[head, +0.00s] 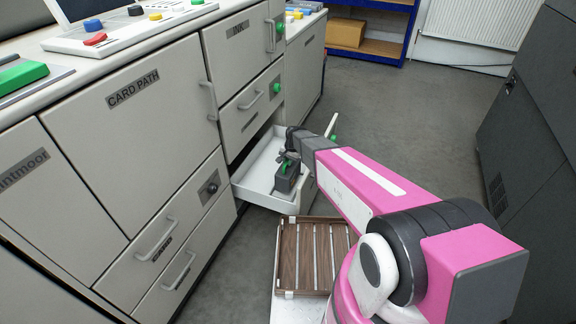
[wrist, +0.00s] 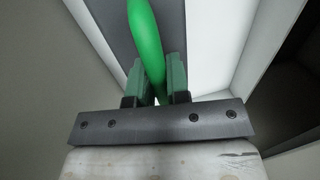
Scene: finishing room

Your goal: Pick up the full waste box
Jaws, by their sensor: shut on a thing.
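The waste box (head: 285,184) is a small dark grey box with a green handle, in the open white drawer (head: 257,165) low in the cabinet. My gripper (head: 288,163) reaches down over it from the right. In the wrist view, my gripper (wrist: 157,80) is shut on the green handle (wrist: 145,35), which passes between its two fingers. A dark grey strip of the box (wrist: 116,22) shows behind the handle. I cannot tell if the box rests on the drawer floor or is slightly lifted, and its contents are hidden.
A slatted brown wooden rack (head: 313,258) lies in front of the drawer. Grey cabinets (head: 110,170) line the left. A dark cabinet (head: 530,130) stands at right. A blue shelf with a cardboard box (head: 346,33) is at the back. The grey floor (head: 410,110) between is clear.

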